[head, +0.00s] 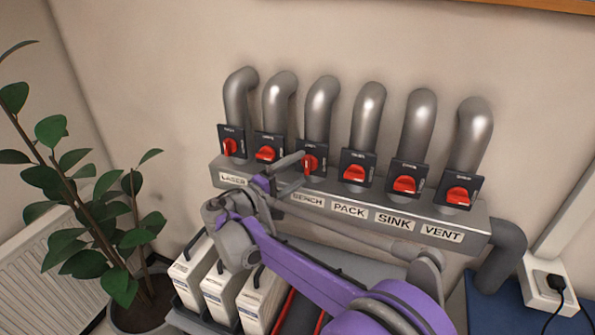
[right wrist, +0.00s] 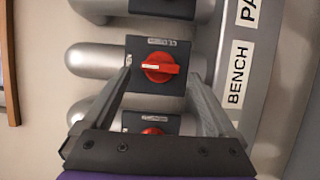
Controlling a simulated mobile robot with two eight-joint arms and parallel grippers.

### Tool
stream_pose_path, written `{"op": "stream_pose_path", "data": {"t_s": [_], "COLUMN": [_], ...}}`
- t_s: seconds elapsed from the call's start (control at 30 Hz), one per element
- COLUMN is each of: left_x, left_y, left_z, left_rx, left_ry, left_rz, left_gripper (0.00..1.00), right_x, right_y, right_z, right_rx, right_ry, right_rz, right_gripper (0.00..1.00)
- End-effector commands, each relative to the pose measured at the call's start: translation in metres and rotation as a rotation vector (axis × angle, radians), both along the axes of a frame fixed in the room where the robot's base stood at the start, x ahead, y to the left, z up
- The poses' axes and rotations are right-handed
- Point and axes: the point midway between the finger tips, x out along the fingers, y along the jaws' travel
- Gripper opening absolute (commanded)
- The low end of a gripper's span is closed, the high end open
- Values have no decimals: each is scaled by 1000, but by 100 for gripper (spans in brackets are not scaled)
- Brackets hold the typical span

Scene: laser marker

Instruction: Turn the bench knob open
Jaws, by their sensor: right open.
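The bench knob (head: 309,163) is a red rotary handle on a dark square plate, third from the left in the head view, above the BENCH label (head: 307,200). In the right wrist view the knob (right wrist: 158,67) faces me, its pale mark lying horizontal, along its pipe. My right gripper (head: 301,168) is open at this knob. In the right wrist view its fingertips (right wrist: 162,74) stand on either side of the knob, with gaps to the red handle. Whether they reach its depth is unclear. My left gripper is not in view.
Similar red knobs sit on both sides along the grey manifold (head: 480,228), including the PACK knob (head: 355,172); one neighbour (right wrist: 152,131) lies partly behind my gripper's base. White box files (head: 222,285) stand below, a plant (head: 120,235) at left, a power socket (head: 548,289) at right.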

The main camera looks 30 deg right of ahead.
Motion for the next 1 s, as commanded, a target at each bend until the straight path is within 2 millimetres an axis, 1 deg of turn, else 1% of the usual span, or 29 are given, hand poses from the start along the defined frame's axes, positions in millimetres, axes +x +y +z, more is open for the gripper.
{"op": "stream_pose_path", "data": {"t_s": [0.3, 0.4, 0.5, 0.67, 1.0], "left_x": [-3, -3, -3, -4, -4], "left_y": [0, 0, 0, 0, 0], "left_z": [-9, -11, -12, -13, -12], "left_rx": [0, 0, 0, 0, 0], "left_ry": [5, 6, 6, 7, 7], "left_rz": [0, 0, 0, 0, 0], "left_gripper": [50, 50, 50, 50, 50], "right_x": [-18, -24, -28, -31, -31], "right_y": [59, 75, 87, 96, 96], "right_z": [-2, -2, -1, -1, -1], "right_rx": [1, 1, 1, 0, 0], "right_ry": [1, 1, 0, 0, 0], "right_rz": [6, 4, 3, 2, 1], "right_gripper": [92, 92, 92, 92, 92]}}
